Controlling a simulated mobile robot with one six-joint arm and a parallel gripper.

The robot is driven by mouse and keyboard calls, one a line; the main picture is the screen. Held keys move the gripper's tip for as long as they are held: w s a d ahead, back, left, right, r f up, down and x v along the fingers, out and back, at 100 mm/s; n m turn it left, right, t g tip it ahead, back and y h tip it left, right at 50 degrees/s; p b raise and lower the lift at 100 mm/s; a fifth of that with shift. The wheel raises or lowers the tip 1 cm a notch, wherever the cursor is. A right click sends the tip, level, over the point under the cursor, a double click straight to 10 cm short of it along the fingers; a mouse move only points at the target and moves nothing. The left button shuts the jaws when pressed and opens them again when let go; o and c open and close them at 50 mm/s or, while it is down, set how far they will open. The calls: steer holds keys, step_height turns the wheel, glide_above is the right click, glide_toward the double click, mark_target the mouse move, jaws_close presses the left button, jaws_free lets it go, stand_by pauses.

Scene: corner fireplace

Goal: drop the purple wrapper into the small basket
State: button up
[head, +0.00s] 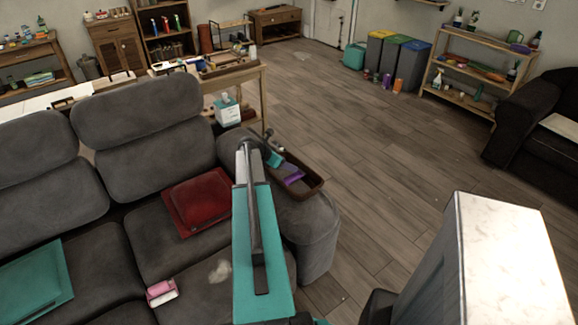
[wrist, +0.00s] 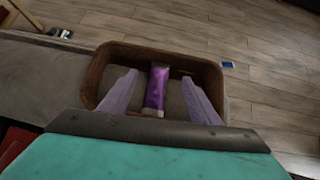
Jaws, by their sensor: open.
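The purple wrapper (wrist: 156,88) is a shiny, narrow strip with pale ends. It is inside the small brown basket (wrist: 95,72) in the wrist view. My gripper (wrist: 159,77) is open above the basket, with one pale lavender finger on each side of the wrapper and visible gaps between. The wrapper's near end comes close to the gripper's dark edge. In the head view the basket (head: 319,187) sits on the grey sofa's right arm, partly hidden by my arm. Purple of the wrapper (head: 293,179) shows inside it.
The grey sofa (head: 150,110) holds a red cushion (head: 198,200), a teal item (head: 35,280) and a pink-and-white object (head: 161,291). A tissue box (head: 227,112) stands behind the sofa arm. Wooden floor (head: 400,150) is open to the right. Bins (head: 410,66) stand far back.

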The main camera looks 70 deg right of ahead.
steer(key=b+v, duration=0.2)
steer(key=v, duration=0.9)
